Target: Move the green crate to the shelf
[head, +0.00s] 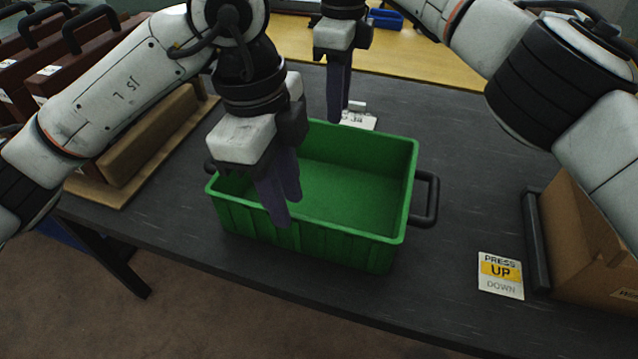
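The green crate (345,249) sits on the dark tabletop and looks empty. Its black right handle (430,200) is clear, while the left handle (209,167) shows only partly behind the rim. My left gripper (284,211) points down over the crate's near left side, its fingers overlapping the near wall in the picture. My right gripper (338,116) points down at the crate's far side, behind the far rim. Both grippers' fingers look close together, but their gaps are hidden by the angle. Neither holds the crate's handles. I cannot identify a shelf in view.
The dark table (430,310) has free room right of the crate. A cardboard box (590,245) and a "PRESS UP DOWN" card (501,275) are at the right. A brown block (150,140) lies on a board at the left. A wooden surface (430,60) lies behind.

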